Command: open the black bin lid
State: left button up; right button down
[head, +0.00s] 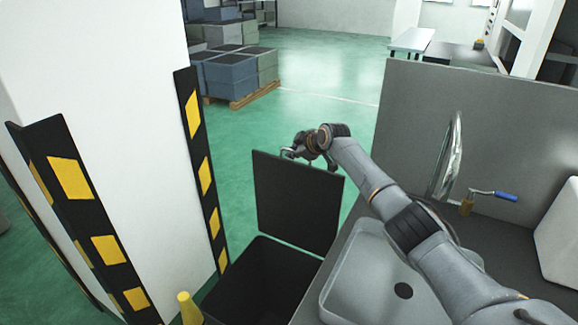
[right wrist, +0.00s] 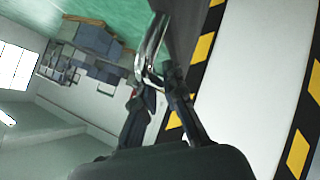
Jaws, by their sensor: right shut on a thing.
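The black bin (head: 262,283) stands on the floor in the head view, between the striped pillar and the sink counter. Its lid (head: 296,208) stands up, roughly upright, at the far side, and the bin's dark inside shows. My right gripper (head: 291,153) is at the lid's top edge, shut on a metal handle there. In the right wrist view the shiny curved handle (right wrist: 151,48) lies between the fingers of the right gripper (right wrist: 150,75). My left gripper is in neither view.
A white pillar (head: 120,90) with black and yellow guards (head: 205,165) stands close on the left. A yellow object (head: 188,308) is beside the bin. A sink (head: 365,285) with a faucet (head: 450,155) is at right. Crates (head: 228,78) sit on a pallet farther back, with open green floor before them.

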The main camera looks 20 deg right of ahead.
jog(key=shift+w+d, duration=0.15)
jog(key=shift+d, duration=0.1)
jog(key=c, duration=1.4)
grip_release()
jog(key=shift+v, duration=3.8)
